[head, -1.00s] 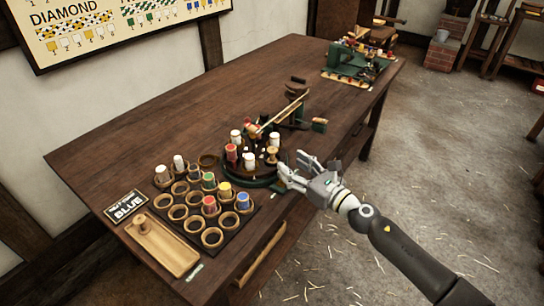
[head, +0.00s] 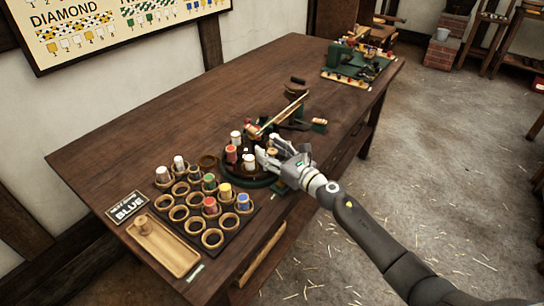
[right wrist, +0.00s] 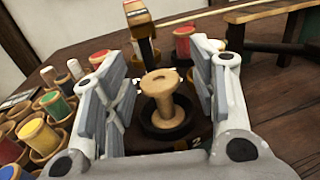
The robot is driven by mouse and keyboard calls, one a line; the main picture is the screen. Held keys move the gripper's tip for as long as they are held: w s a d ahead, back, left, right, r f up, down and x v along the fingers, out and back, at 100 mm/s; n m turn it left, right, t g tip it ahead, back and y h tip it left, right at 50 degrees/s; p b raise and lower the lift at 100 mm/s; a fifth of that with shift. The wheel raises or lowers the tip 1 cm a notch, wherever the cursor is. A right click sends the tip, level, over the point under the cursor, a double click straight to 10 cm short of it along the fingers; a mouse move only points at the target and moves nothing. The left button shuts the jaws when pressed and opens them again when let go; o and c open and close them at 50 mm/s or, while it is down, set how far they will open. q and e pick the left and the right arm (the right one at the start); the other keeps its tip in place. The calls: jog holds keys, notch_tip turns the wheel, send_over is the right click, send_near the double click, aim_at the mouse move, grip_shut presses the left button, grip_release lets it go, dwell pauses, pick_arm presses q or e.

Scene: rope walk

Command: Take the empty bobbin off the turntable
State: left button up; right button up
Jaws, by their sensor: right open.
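The empty bobbin (right wrist: 165,95), bare tan wood with a wide top flange, stands upright in a dark ring on the turntable. In the head view the turntable (head: 258,183) is a dark green round plate carrying several red and white bobbins. My right gripper (head: 270,152) is open at the near right side of the turntable. In the right wrist view its two grey fingers stand left and right of the empty bobbin, with gaps on both sides. The gripper partly hides the bobbin in the head view. My left gripper is not in view.
A rack (head: 186,228) of ring holders with several coloured and white bobbins sits left of the turntable. A wooden arm (head: 283,112) rises behind the turntable.

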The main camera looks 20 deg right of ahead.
jog(key=c, duration=0.8)
jog(key=shift+r, duration=0.1)
